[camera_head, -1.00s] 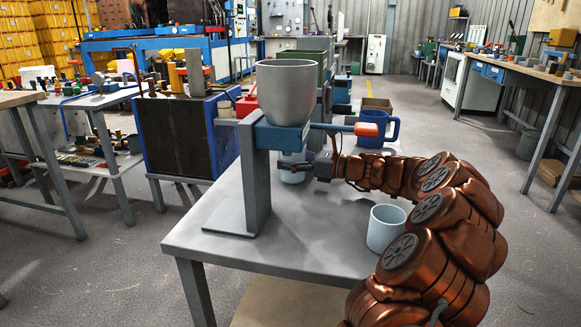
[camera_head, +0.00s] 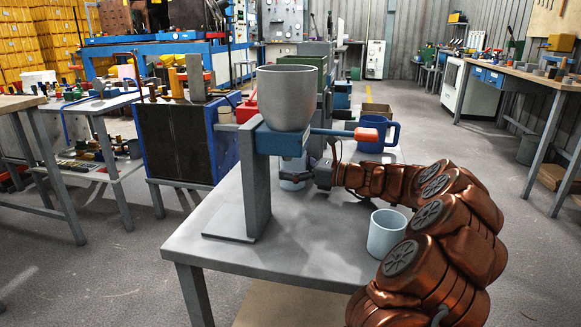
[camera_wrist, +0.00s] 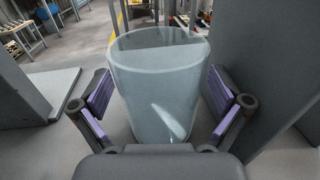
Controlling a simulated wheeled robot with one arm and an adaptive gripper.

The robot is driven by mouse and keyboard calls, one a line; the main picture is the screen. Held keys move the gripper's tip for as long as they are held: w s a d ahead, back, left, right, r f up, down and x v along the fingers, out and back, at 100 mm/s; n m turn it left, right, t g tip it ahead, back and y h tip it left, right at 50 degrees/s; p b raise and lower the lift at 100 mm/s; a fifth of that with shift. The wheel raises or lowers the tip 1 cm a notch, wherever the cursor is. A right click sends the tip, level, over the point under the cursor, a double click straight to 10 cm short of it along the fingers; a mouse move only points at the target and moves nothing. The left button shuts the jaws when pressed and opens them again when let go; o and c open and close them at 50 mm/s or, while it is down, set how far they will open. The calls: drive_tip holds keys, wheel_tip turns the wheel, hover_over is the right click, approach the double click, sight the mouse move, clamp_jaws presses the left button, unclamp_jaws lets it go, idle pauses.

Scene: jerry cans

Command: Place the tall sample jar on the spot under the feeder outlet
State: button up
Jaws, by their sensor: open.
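The tall sample jar (camera_wrist: 158,95), pale blue and translucent, stands upright between the spread purple-padded fingers of my gripper (camera_wrist: 160,92) in the wrist view. A gap shows on each side, so my gripper is open around the jar. In the head view the jar (camera_head: 292,181) is small and partly hidden beside my gripper (camera_head: 308,178), below the feeder (camera_head: 286,97) with its grey hopper and blue outlet block (camera_head: 280,141). The jar's base appears to be on the table. The spot itself is hidden.
The feeder's grey post (camera_head: 254,185) stands close left of the jar. A light-blue cup (camera_head: 386,236) stands near the table's right edge by my arm. A blue mug (camera_head: 377,133) is behind my arm. The front of the grey table (camera_head: 285,255) is clear.

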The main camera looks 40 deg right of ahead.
drive_tip(key=shift+r, duration=0.1)
drive_tip(key=shift+s+d+r, duration=0.15)
drive_tip(key=shift+s+d, duration=0.05)
drive_tip(key=shift+s, duration=0.05)
drive_tip(key=p+v, duration=0.4)
drive_tip(key=v, duration=0.7)
drive_tip(key=shift+s+d, duration=0.15)
